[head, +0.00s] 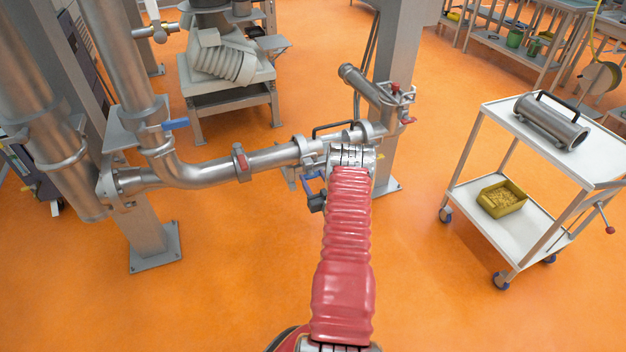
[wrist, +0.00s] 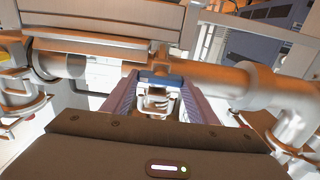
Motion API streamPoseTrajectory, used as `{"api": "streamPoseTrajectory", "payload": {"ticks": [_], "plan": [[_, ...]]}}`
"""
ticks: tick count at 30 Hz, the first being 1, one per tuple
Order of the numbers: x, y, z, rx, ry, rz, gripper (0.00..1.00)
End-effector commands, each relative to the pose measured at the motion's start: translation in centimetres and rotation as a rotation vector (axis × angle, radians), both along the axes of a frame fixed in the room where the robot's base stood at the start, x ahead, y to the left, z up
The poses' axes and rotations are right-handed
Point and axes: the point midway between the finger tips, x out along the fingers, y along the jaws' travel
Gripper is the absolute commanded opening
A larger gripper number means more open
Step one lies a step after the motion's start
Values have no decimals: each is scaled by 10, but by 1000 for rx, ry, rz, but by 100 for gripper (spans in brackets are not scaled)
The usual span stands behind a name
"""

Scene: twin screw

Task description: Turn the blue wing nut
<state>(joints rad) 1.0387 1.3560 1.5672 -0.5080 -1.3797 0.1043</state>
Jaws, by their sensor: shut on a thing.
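In the wrist view my gripper (wrist: 157,88) has its two fingers on either side of the blue wing nut (wrist: 162,79), in front of the horizontal pipe (wrist: 215,77). The jaws are shut on the nut, which lies roughly level across the picture. Below it, a metal clamp or screw part (wrist: 157,101) shows between the fingers. In the head view my red-sleeved arm reaches toward the pipe joint and hides most of the gripper and the nut.
The steel pipe (head: 215,174) carries a clamp with a red part (head: 240,162). A blue handle (head: 176,124) sits on the left pipe. A white trolley (head: 483,133) on the right holds a metal cylinder (head: 552,121) and a yellow bin (head: 502,198). Orange floor (head: 440,290) is free at front right.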

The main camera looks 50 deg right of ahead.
Motion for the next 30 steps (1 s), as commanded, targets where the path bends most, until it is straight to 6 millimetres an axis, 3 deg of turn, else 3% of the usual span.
{"api": "streamPoseTrajectory", "payload": {"ticks": [14, 30], "plan": [[3, 2, -1, -82, 50, 10, 31], [5, 4, -2, -460, 274, 12, 31]]}}
